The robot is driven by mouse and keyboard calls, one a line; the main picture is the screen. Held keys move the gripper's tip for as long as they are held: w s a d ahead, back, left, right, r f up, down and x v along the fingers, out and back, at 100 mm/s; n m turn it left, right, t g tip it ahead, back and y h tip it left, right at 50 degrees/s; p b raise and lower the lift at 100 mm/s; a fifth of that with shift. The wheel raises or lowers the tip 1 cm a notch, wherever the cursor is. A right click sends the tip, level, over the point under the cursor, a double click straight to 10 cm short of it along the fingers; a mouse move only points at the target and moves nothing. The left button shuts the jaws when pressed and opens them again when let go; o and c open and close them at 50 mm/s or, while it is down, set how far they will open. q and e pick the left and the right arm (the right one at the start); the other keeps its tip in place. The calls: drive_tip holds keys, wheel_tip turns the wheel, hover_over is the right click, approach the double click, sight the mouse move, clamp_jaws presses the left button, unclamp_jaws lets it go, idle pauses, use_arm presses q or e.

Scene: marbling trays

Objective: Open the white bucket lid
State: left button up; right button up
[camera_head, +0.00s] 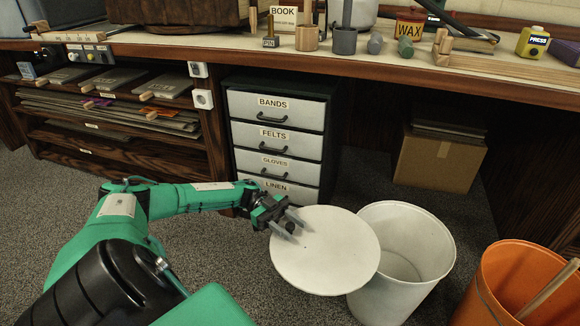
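The white bucket (425,265) stands on the carpet right of centre, its round mouth uncovered and its inside showing empty. The white round lid (325,255) lies out to the bucket's left, flat side showing, its right edge overlapping the bucket's left rim. Whether it is joined to the bucket there is hidden. My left gripper (289,226) is at the lid's upper left edge. Its two grey fingers show apart, overlapping the lid in the picture; whether they touch it I cannot tell. My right gripper is out of view.
An orange bucket (510,272) with a wooden stick stands at right. A labelled drawer cabinet (280,135) is behind the lid. A cardboard box (437,160) sits under the wooden bench (330,64). Shelves (118,130) stand at left.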

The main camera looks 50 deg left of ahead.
use_arm(q)
drive_tip(key=a, duration=1.3)
drive_tip(key=shift+s+a+p, duration=0.3)
drive_tip(key=shift+a+p, duration=0.1)
drive_tip(key=shift+p, duration=0.05)
